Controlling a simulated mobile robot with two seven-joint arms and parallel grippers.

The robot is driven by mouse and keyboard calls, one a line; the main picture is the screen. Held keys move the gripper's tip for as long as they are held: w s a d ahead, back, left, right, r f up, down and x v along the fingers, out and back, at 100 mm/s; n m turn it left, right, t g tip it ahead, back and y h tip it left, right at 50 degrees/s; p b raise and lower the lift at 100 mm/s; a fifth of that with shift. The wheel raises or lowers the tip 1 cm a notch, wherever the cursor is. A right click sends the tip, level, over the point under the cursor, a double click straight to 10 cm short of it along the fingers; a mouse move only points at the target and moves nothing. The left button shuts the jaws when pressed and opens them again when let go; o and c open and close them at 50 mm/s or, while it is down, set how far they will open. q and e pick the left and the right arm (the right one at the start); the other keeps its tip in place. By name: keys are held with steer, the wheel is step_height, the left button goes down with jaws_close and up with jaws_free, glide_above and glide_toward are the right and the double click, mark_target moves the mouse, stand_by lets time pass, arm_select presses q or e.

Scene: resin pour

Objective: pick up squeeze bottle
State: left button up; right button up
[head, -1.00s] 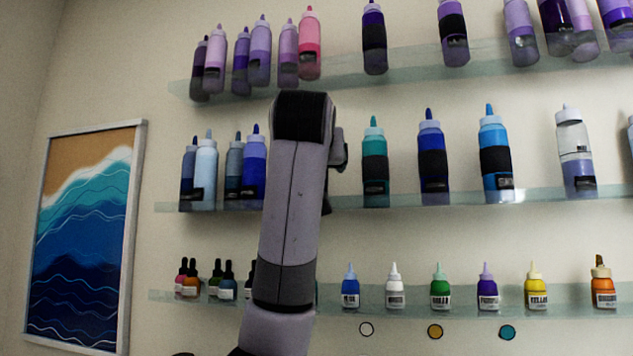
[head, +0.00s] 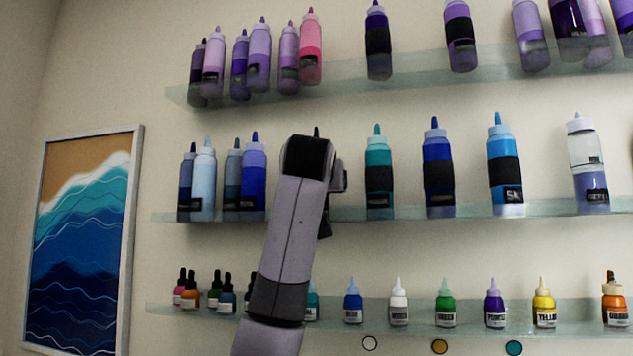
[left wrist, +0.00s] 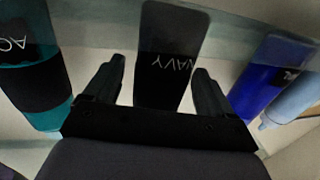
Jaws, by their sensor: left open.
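A dark squeeze bottle labelled NAVY (left wrist: 170,58) stands between the two fingers of my left gripper (left wrist: 159,68) in the left wrist view. The fingers are open, one on each side of it, with a visible gap at least on the left. In the head view my left arm hides most of this bottle, and only its dark tip (head: 316,131) shows above the wrist. A teal bottle (left wrist: 35,85) is left of the gripper in the left wrist view and a blue bottle (left wrist: 258,78) is right of it. My right gripper is not in view.
Glass shelves (head: 465,212) on the wall carry several squeeze bottles, with purple and pink ones above. Small bottles such as a green one (head: 445,305) stand on the lowest shelf. A framed wave picture (head: 85,235) hangs at left.

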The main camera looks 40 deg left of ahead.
arm_select(q)
steer(key=c, duration=1.2)
steer(key=shift+s+r, duration=0.1)
steer(key=shift+r, duration=0.05)
steer(key=shift+d+r, duration=0.1)
steer(key=shift+r, duration=0.05)
step_height(320, 180, up, 7)
steer(key=shift+s+f, duration=0.1)
steer(key=shift+f, duration=0.05)
steer(key=s+a+b+v, duration=0.2)
steer(key=b+v, duration=0.4)
steer(key=v, duration=1.3)
steer(key=shift+s+a+b, duration=0.35)
steer(key=shift+b, duration=0.05)
steer(key=shift+f, duration=0.15)
